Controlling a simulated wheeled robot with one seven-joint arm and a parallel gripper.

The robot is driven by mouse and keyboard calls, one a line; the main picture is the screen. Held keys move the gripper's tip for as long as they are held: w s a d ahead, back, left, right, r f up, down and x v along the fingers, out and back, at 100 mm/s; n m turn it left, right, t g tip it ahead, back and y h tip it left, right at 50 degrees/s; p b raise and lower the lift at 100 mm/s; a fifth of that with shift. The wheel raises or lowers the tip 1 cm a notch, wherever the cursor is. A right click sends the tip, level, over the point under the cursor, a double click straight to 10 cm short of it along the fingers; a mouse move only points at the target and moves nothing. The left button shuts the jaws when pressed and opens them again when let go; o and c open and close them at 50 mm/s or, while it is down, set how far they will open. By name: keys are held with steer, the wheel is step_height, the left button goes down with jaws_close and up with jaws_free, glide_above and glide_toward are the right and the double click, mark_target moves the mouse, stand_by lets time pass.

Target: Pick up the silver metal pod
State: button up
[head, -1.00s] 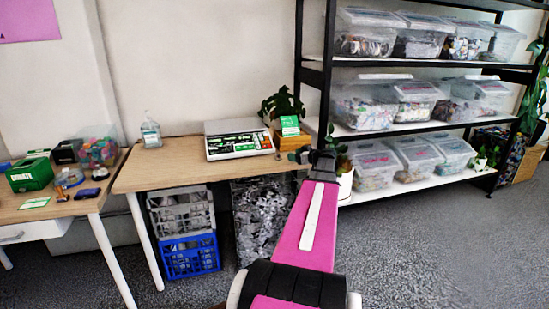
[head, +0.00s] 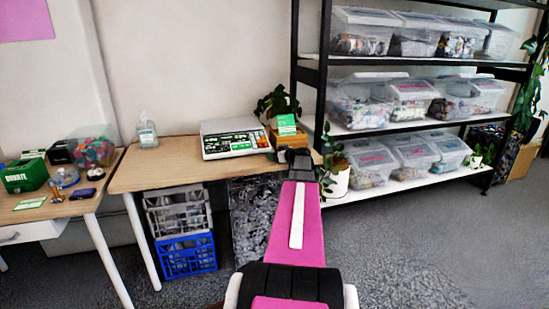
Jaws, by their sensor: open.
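I cannot make out a silver metal pod for certain in the head view. Small items lie on the left table (head: 117,172), among them a clear round tub (head: 66,179) and a small dark round item (head: 96,174), too small to identify. My gripper (head: 297,157) is at the far end of my pink arm, in front of the right end of the middle table (head: 165,174). It is small and dark, its fingers hard to see, and it appears open with nothing visible in it.
A scale (head: 234,138), a pump bottle (head: 147,133) and a wooden box (head: 289,137) stand on the middle table. A white crate (head: 178,212) and a blue crate (head: 187,256) are under it. Shelves (head: 350,205) with clear bins stand right. Floor at right is clear.

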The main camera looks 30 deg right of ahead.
steer(key=c, duration=1)
steer(key=shift+r, duration=0.1)
